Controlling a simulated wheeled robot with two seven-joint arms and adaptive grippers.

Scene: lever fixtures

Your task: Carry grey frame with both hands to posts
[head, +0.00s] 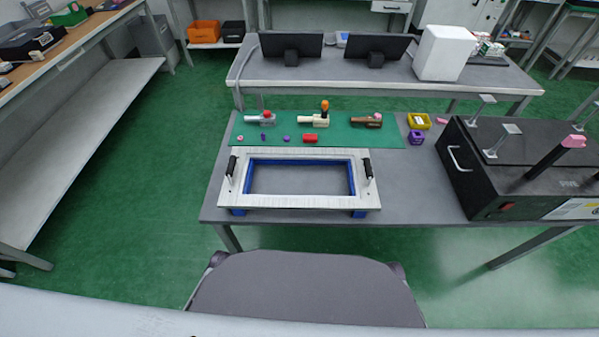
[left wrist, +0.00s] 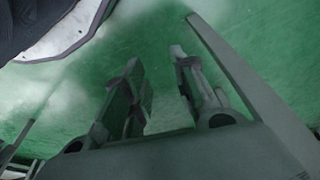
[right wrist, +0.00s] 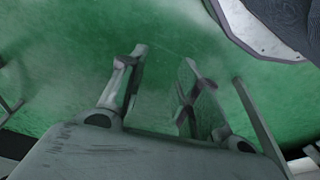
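The grey frame (head: 298,201) lies flat near the front edge of the table, with blue parts under it and a black upright handle at its left (head: 231,167) and right (head: 368,168) sides. Neither gripper shows in the head view. My left gripper (left wrist: 157,75) is open and empty over green floor in the left wrist view. My right gripper (right wrist: 163,70) is open and empty over green floor in the right wrist view.
The black box (head: 520,170) takes up the table's right end. A green mat (head: 385,139) with several small toy-like parts lies behind the frame. A yellow bin (head: 419,121) stands beside the mat. A grey chair (head: 305,285) stands in front of the table (head: 420,185).

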